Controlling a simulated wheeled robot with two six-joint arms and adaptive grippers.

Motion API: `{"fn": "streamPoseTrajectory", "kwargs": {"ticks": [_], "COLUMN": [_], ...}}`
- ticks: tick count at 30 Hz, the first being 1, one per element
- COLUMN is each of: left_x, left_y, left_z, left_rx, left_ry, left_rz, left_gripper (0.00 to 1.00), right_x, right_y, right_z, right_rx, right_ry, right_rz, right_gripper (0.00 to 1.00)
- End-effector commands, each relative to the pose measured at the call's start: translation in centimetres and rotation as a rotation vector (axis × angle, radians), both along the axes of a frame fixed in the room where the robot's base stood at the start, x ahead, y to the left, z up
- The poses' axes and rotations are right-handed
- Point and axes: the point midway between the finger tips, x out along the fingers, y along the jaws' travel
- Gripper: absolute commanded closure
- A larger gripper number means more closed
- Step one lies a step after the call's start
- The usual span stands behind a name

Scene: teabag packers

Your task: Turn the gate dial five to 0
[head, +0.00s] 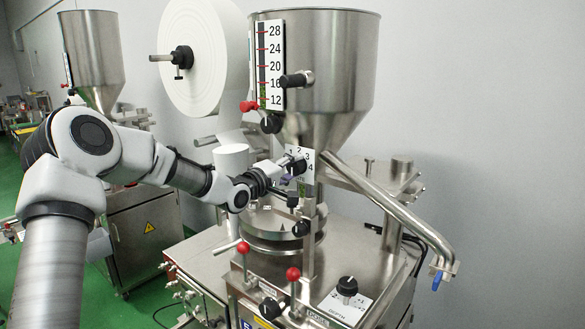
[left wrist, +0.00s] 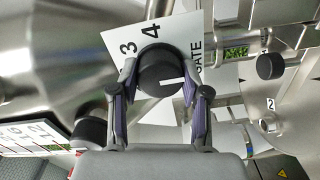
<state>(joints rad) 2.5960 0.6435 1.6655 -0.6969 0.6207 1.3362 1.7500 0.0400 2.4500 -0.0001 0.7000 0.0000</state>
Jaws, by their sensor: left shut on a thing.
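The gate dial (head: 299,168) is a black round knob on a white plate with numbers, below the steel hopper. In the left wrist view the dial (left wrist: 160,66) has a white pointer line, which points right toward the word GATE. No 0 mark is readable. My right gripper is not in view.
The steel hopper (head: 320,70) and a level gauge (head: 271,65) stand above the dial. A depth dial (head: 347,286) and two red-knobbed levers (head: 243,248) are below. A slanted pipe (head: 395,205) is on the right, a white roll (head: 205,55) at upper left.

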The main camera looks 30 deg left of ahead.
Motion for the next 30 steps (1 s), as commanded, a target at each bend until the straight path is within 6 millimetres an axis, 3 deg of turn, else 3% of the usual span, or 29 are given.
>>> {"fn": "streamPoseTrajectory", "kwargs": {"ticks": [8,9,10,21,30], "left_x": [0.0,0.0,0.0,-0.5,-6.0], "left_y": [0.0,0.0,0.0,0.1,0.7], "left_z": [-0.1,-0.1,-0.1,0.0,0.1], "left_rx": [-0.003,-0.003,-0.003,-0.003,-0.011], "left_ry": [0.001,0.001,0.001,0.0,-0.004], "left_rz": [0.001,0.001,0.001,0.001,0.003], "left_gripper": [0.89,0.4,0.29,0.29,0.29], "right_x": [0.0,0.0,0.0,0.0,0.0], "right_y": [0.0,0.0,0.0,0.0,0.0], "right_z": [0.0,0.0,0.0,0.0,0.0], "right_rx": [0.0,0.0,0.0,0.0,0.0], "right_ry": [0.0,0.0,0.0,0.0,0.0], "right_rz": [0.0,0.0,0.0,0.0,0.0], "right_gripper": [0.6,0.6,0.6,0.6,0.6]}}
